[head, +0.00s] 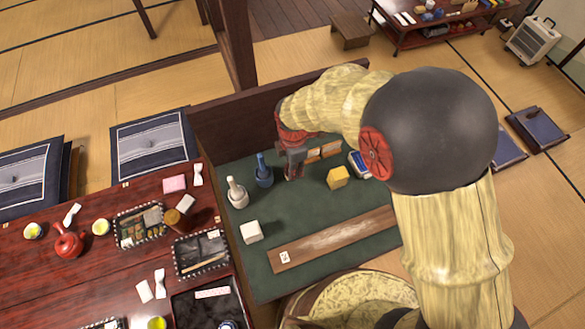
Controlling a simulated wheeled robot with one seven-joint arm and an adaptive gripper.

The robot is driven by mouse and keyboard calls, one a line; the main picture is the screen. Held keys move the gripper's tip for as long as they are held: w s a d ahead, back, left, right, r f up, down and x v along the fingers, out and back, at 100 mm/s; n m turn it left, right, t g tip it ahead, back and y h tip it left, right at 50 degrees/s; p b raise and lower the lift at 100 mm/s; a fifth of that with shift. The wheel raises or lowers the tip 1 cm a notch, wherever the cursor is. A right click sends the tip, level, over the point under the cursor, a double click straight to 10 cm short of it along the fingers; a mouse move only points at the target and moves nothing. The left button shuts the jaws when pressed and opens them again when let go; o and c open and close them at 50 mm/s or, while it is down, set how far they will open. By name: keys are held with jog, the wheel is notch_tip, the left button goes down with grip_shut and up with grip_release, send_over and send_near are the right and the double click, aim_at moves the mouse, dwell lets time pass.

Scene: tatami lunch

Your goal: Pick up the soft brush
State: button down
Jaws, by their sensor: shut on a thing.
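My gripper (294,156) is over the back of a green mat (295,220), pointing down. It is shut on a small reddish thing (291,174), mostly hidden by the jaws. I cannot tell for sure whether this is the soft brush, or whether it touches the mat. To its left stand a blue upright thing with a narrow handle-like top (264,173) and a similar white-grey one (237,194). Orange-brown blocks (330,149) lie just right of my gripper.
A yellow block (337,178), a white block (251,232) and a long wooden board (330,238) are on the mat. A blue-faced device (359,163) lies partly behind my arm. A dark low wall (225,133) runs behind. The red table (95,270) at left is crowded.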

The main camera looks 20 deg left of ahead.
jog(key=s+d+r+p, duration=0.3)
jog(key=s+d+r, duration=0.4)
jog(key=s+r, duration=0.2)
jog(key=shift+s, duration=1.25)
jog(key=c, duration=2)
grip_release()
jog(key=c, duration=0.5)
jog(key=shift+w+d, duration=0.1)
jog(key=shift+c, duration=0.2)
